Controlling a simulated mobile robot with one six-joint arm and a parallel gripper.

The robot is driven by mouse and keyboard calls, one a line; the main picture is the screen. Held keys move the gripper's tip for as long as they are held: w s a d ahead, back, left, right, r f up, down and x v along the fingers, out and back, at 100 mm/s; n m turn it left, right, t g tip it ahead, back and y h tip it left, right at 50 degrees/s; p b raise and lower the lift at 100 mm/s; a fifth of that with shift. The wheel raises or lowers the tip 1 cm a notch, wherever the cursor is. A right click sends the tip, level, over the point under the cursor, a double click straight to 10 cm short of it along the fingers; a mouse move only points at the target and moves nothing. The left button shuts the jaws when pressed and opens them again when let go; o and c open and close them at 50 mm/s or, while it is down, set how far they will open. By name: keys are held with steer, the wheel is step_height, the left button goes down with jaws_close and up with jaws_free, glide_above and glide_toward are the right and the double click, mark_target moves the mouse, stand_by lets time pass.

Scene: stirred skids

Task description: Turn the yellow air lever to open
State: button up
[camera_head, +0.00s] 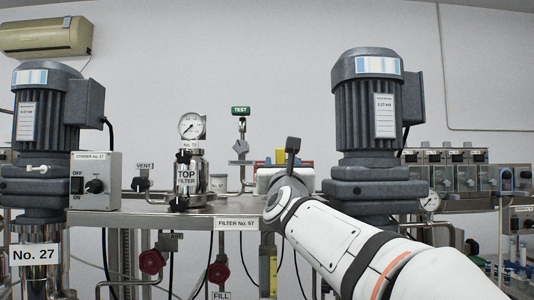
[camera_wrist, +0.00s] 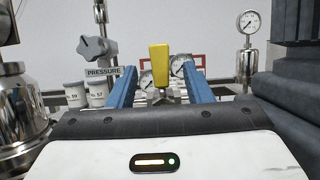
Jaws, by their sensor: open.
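The yellow air lever (camera_wrist: 160,66) stands upright in the middle of the wrist view, above a metal fitting. My gripper (camera_wrist: 160,72) is open, with one blue finger to the left of the lever and one to the right. Gaps show between the lever and both fingers, so neither visibly touches it. In the head view, my white arm reaches in from the lower right and hides most of the area around my gripper. A small yellow patch (camera_head: 280,156) shows there above my wrist; I cannot tell for sure that it is the lever.
In the wrist view, a grey knob (camera_wrist: 92,47) by a PRESSURE label and white pots (camera_wrist: 97,92) stand left. Gauges (camera_wrist: 249,22) stand behind and right. In the head view, grey motors (camera_head: 373,120) flank the steel shelf (camera_head: 135,217); a TOP FILTER vessel (camera_head: 188,180) stands left of my arm.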

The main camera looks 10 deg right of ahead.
mark_target(281, 156)
steer(key=shift+w+r, duration=0.2)
steer(key=shift+w, duration=0.25)
steer(key=shift+w+r+p, duration=0.25)
steer(key=shift+p, duration=0.15)
steer(key=p+x, duration=0.3)
steer(key=x, duration=0.3)
steer(key=shift+w+r+p, duration=0.15)
steer(key=shift+w+p, duration=0.05)
steer(key=shift+p, duration=0.1)
steer(key=shift+w, duration=0.1)
steer(key=shift+c, duration=0.5)
jaws_close()
